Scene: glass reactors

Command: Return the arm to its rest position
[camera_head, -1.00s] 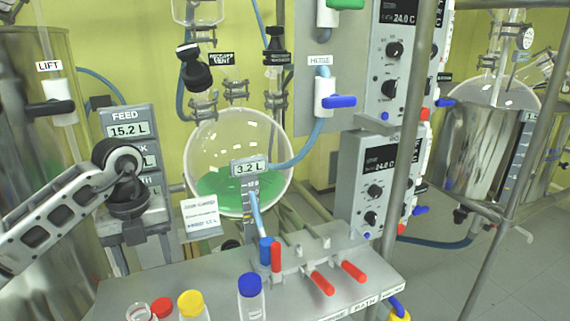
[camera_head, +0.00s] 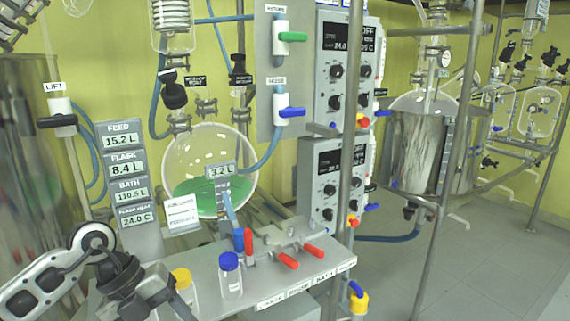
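My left arm comes in from the lower left, and its dark wrist and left gripper (camera_head: 166,292) are low in the picture, at the left end of the grey shelf (camera_head: 205,268). The gripper overlaps the view of a yellow-capped bottle (camera_head: 183,281). I cannot tell whether they touch. The fingers are too unclear to show whether they are open or shut, and I see nothing held. My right arm and gripper are not in view.
A blue-capped bottle (camera_head: 230,275) stands on the shelf near red-handled valves (camera_head: 287,260). Behind is a round glass flask (camera_head: 212,165) with green liquid. A display column (camera_head: 127,165) and control boxes (camera_head: 328,180) flank it. A metal post (camera_head: 347,130) rises at centre. Floor at right is open.

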